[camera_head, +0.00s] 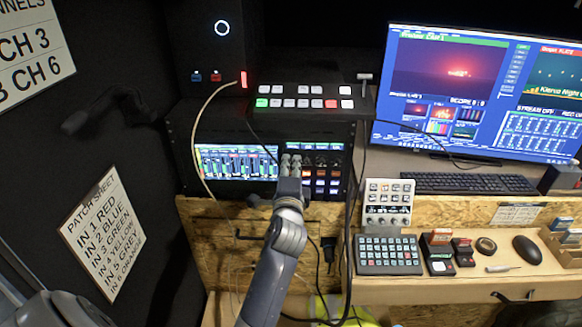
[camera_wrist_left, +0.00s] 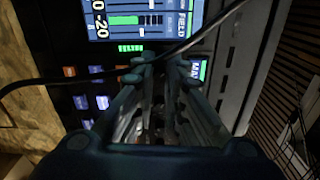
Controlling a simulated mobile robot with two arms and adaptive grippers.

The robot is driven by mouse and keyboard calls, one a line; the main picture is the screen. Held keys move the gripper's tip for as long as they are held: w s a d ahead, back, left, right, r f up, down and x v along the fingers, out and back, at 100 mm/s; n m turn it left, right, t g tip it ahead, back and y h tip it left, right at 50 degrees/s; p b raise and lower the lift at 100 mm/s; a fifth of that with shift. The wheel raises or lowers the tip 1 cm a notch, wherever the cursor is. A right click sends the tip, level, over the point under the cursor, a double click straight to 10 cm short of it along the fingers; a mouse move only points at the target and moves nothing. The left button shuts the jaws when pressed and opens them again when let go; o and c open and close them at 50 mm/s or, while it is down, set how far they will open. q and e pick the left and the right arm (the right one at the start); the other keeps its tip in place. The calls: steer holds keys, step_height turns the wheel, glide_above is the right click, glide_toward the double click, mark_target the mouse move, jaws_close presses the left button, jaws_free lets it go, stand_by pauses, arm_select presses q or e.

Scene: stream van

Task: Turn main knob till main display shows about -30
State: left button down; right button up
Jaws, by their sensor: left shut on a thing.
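My left gripper (camera_head: 291,165) reaches up to the front of the black rack unit, just right of its lit display (camera_head: 236,162). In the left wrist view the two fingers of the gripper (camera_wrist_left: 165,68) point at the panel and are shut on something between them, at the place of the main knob. The knob itself is hidden by the fingers. The display (camera_wrist_left: 125,18) shows blue panels, a green bar, and the figures 0 and -20, partly cut off. I cannot make out a main reading. My right gripper is not in view.
A dark cable (camera_wrist_left: 55,80) crosses the panel close to the fingers, and a pale cable (camera_head: 198,145) hangs before the display. Lit buttons (camera_head: 321,180) lie right of the gripper. A small white controller (camera_head: 387,203) and a keypad (camera_head: 388,254) stand on the desk.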

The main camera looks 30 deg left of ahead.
arm_select(q)
steer(key=shift+n, duration=0.4)
steer(key=c, duration=1.9)
jaws_free()
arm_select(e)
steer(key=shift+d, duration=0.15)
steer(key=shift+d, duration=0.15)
